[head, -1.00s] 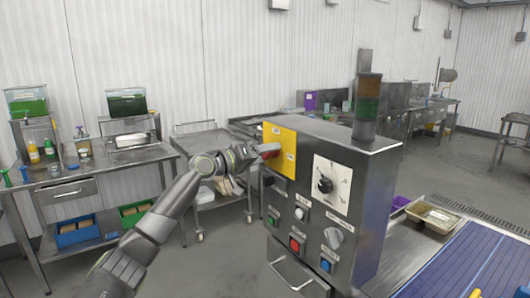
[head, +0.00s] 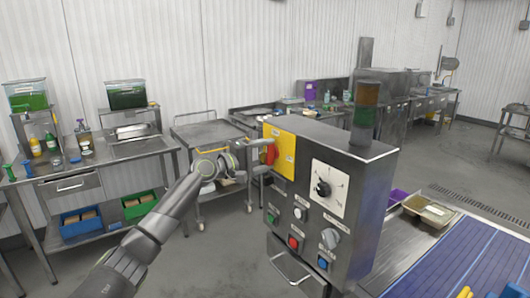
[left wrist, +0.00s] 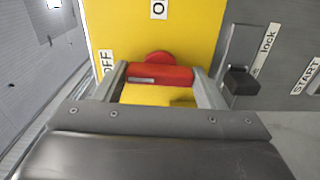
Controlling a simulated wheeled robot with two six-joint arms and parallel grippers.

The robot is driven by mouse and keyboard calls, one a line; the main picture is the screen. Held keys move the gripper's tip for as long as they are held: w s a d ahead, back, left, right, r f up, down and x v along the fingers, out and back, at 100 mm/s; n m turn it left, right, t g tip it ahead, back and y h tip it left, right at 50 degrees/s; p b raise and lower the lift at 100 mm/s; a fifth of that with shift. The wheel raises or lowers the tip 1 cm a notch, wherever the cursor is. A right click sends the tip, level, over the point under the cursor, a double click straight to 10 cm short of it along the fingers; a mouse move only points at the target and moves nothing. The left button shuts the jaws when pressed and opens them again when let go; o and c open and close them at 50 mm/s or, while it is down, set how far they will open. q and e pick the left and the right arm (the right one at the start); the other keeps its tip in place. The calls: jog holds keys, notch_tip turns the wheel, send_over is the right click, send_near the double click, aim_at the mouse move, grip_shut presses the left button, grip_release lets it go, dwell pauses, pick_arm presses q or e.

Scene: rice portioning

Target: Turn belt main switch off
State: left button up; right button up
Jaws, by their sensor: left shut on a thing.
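The belt main switch has a red handle (head: 270,154) on a yellow plate (head: 287,150), on the upper left face of the grey control box. My left gripper (head: 260,150) is at the handle and shut on it. In the left wrist view the red handle (left wrist: 160,75) lies crosswise between the two fingers of the left gripper (left wrist: 160,84). The OFF label (left wrist: 107,63) shows beside the left finger, and another label, partly cut off, is at the top of the plate. My right gripper is not in view.
The control box (head: 350,145) also carries a black dial (head: 323,188), several buttons and a signal lamp (head: 365,108). A black lock lever (left wrist: 240,82) is close to the right finger. The blue belt (head: 450,265) lies right of the box. A wheeled cart (head: 212,134) stands behind my arm.

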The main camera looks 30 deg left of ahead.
pick_arm(q)
jog(key=shift+n, duration=0.4)
jog(key=o, duration=1)
jog(key=shift+s, duration=0.1)
jog(key=shift+s+a+f, duration=0.1)
jog(key=shift+s+a, duration=0.1)
jog(key=shift+s, duration=0.05)
jog(key=b+v, duration=1.6)
jog(key=b, duration=1)
jog(key=shift+s+b, duration=0.35)
